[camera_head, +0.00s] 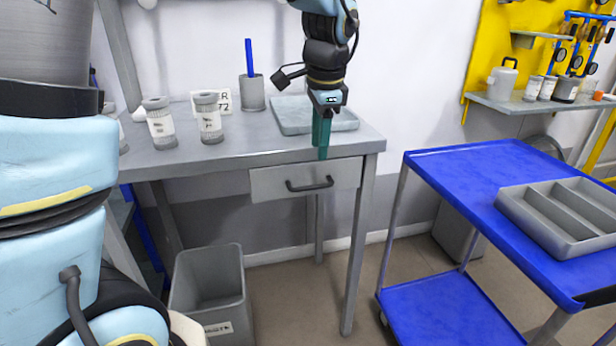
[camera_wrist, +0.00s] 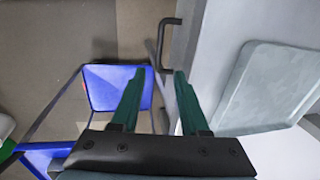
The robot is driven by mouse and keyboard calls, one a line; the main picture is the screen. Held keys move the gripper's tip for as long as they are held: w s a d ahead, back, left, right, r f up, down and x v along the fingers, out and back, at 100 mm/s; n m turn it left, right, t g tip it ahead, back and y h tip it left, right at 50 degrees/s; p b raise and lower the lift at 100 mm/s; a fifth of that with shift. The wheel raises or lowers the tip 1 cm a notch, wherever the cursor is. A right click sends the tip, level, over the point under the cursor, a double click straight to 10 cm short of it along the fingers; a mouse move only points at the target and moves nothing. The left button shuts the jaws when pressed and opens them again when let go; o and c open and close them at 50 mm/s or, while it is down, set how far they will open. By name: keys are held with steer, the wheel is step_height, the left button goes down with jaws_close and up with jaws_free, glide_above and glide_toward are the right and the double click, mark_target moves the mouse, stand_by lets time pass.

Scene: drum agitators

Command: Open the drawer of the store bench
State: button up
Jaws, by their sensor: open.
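The store bench (camera_head: 235,148) is a grey table with one drawer (camera_head: 275,183) under its top at the right. The drawer front looks flush under the top and has a dark bar handle (camera_head: 310,184). My gripper (camera_head: 321,153) points down at the bench's front edge, just above and slightly right of the handle. In the wrist view my gripper (camera_wrist: 156,72) is open, with two green fingers apart and nothing between them. The handle (camera_wrist: 163,35) shows beyond the fingertips, apart from them. The drawer's inside is hidden.
A grey tray (camera_head: 290,118), two lidded jars (camera_head: 209,118) and a pen cup (camera_head: 252,93) stand on the bench. A grey bin (camera_head: 210,290) stands below. A blue cart (camera_head: 455,185) with a divided tray (camera_head: 560,215) is at right. Floor before the drawer is clear.

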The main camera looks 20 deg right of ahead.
mark_target(316, 188)
steer(key=f, duration=0.3)
steer(key=w+f, duration=0.1)
steer(key=f, duration=0.5)
steer(key=shift+w+f, duration=0.35)
steer(key=shift+f, duration=0.05)
steer(key=shift+c, duration=0.4)
jaws_close()
stand_by(0.5)
